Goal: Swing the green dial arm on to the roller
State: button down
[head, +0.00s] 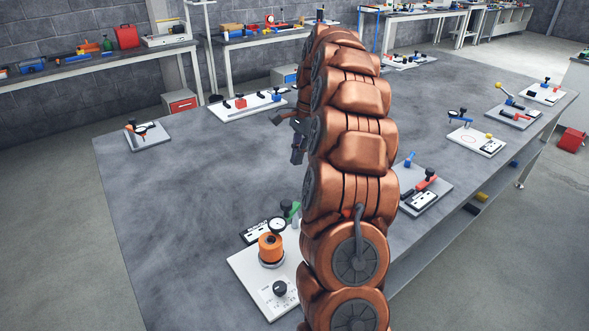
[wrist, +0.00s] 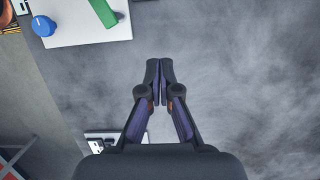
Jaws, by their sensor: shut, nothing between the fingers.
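The orange roller (head: 271,249) stands upright on a white base plate (head: 248,268) at the near part of the table. The green dial arm (head: 295,211) shows behind it, partly hidden by my arm. A round white dial (head: 277,225) sits just behind the roller's top right; I cannot tell whether it touches the roller. My gripper (head: 297,156) is well beyond the roller, partly hidden by my arm. In the wrist view my gripper (wrist: 160,72) is shut and empty above bare table. A green piece (wrist: 103,11) lies at that view's top; I cannot tell whether it is the dial arm.
A black knob (head: 280,288) is on the near plate. A blue knob (wrist: 42,26) shows in the wrist view. Other fixtures stand at the back (head: 248,105), far left (head: 147,133) and right (head: 475,140). The table's left middle is clear.

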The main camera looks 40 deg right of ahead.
jog(key=s+a+r+n, duration=0.2)
jog(key=s+a+n, duration=0.1)
jog(key=a, duration=0.4)
jog(key=s+a+r+n+g, duration=0.1)
jog(key=s+a+n, duration=0.3)
jog(key=a, duration=0.3)
jog(key=s+a+r+n, duration=0.2)
jog(key=s+a+n, duration=0.1)
jog(key=a, duration=0.4)
jog(key=s+a+f+n+h, duration=0.1)
jog(key=s+a+f+n, duration=0.1)
jog(key=s, duration=0.5)
jog(key=s+a+f+n+h, duration=0.1)
jog(key=s+a+f+n, duration=0.2)
jog(key=s, duration=0.4)
jog(key=s+a+f+n+g, duration=0.1)
jog(key=s+a+f+n, duration=0.2)
jog(key=s, duration=0.4)
jog(key=shift+s+a+n+h, duration=0.35)
jog(key=shift+s+n+h, duration=0.05)
jog(key=shift+n, duration=0.1)
jog(key=shift+f, duration=0.1)
jog(key=shift+s, duration=0.15)
